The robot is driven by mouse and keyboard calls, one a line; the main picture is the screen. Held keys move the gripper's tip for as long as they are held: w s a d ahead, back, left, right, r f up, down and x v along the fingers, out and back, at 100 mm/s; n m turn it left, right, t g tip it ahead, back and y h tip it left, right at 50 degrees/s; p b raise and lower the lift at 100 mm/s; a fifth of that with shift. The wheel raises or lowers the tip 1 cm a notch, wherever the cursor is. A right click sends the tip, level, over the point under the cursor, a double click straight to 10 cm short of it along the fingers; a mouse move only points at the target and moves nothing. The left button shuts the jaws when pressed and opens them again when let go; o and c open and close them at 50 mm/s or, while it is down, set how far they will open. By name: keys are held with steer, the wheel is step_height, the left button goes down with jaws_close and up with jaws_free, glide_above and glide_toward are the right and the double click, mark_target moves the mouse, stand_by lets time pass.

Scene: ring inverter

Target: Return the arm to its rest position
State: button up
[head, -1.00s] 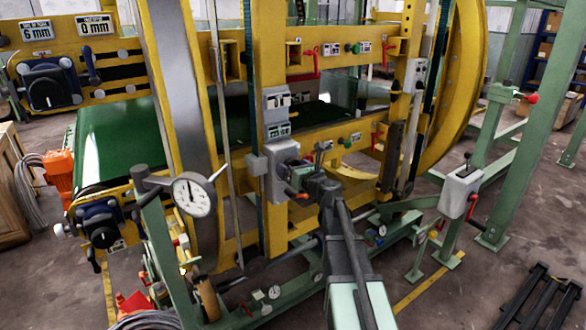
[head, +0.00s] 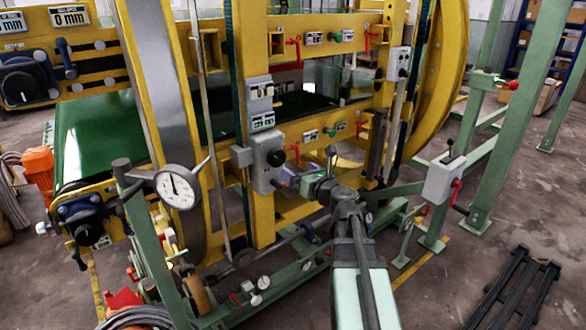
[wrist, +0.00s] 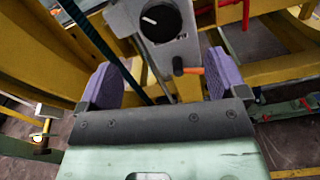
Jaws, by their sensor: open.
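My gripper (wrist: 160,84) shows in the wrist view with its two purple finger pads wide apart and nothing between them. Beyond the gap is a grey control box (wrist: 172,45) with a black round knob (wrist: 159,20) and an orange-tipped lever (wrist: 188,71). In the head view my gripper (head: 284,178) is small and partly hidden by my own wrist. It is in front of the same grey box (head: 268,160) on the yellow upright. I cannot tell the exact gap to the box.
A dial gauge (head: 178,188) stands on a green post at the left. A grey lever box (head: 445,180) with a red handle is on the green frame at the right. Green lower rails run under my arm. A black metal rack (head: 514,290) lies on the floor at the right.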

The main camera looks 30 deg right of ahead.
stand_by(0.3)
steer(key=s+a+f+n+g+y+p, duration=0.15)
steer(key=s+a+f+n+g, duration=0.35)
steer(key=n, duration=0.8)
steer(key=s+a+f+n+g+y+p, duration=0.15)
steer(key=s+a+f+n+g, duration=0.25)
steer(key=a+n+g, duration=0.55)
steer(key=s+a+r+n+g+h+p, duration=0.2)
steer(key=s+a+n+h+p, duration=0.3)
steer(key=n, duration=0.8)
steer(key=s+a+g+p, duration=0.1)
steer(key=s+a+p, duration=0.1)
steer(key=s+a, duration=0.1)
steer(key=shift+s+a+r+n+h+p, duration=0.15)
steer(key=shift+a+r+n+h+p, duration=0.1)
steer(key=shift+n+h+p, duration=0.1)
stand_by(1.2)
